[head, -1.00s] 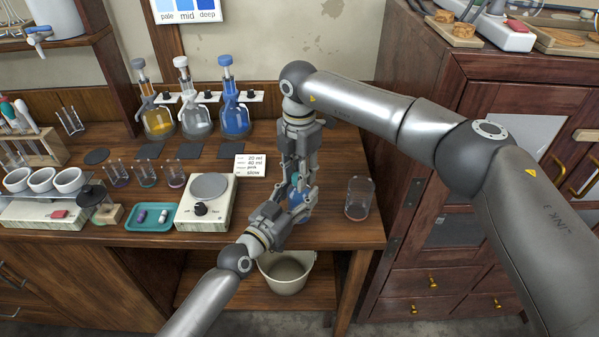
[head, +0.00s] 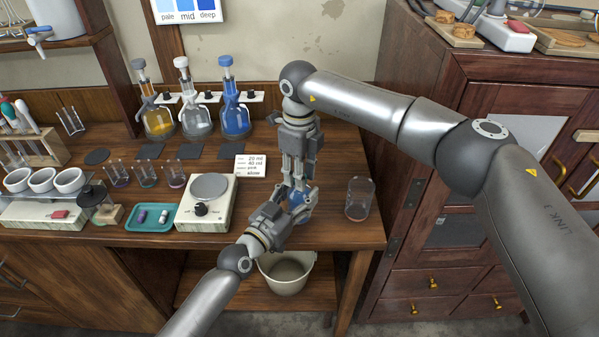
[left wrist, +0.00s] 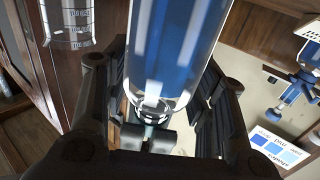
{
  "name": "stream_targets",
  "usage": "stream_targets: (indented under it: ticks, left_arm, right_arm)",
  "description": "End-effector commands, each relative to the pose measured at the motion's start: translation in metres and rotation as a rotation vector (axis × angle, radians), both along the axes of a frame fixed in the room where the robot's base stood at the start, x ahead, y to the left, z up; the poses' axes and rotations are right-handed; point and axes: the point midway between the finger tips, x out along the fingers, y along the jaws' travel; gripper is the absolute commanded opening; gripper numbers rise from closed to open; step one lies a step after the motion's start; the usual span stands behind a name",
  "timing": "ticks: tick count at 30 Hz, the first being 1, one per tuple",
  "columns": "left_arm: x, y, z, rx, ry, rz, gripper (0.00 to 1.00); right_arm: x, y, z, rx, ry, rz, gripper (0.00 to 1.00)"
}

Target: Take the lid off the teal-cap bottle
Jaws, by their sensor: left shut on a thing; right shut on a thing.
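The bottle (head: 299,200) with blue contents stands upright over the bench near its front edge. It is largely hidden by my grippers in the head view. In the left wrist view the bottle (left wrist: 172,45) is large and clear, with its neck toward the bottom of the picture. My left gripper (head: 297,205) is shut on the bottle's body from the front left. My right gripper (head: 297,185) points down from above, shut on the lid. Its grey fingertips (left wrist: 149,138) show around the neck end in the left wrist view, with a sliver of teal between them. The lid is mostly hidden.
A glass beaker (head: 360,198) stands just right of the grippers. A balance (head: 205,212) and a teal tray (head: 178,224) are to the left. A bucket (head: 288,272) sits below the bench's front edge.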

Motion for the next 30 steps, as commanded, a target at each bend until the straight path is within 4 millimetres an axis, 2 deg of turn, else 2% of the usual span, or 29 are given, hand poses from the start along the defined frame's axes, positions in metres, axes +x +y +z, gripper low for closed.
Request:
stream_targets:
  ticks: [30]
  left_arm:
    - [-0.0004,-0.0004,-0.0003,0.001,0.001,-0.001,0.00]
  right_arm:
    - [0.0002,-0.0006,0.0015,-0.001,-0.001,1.819,0.00]
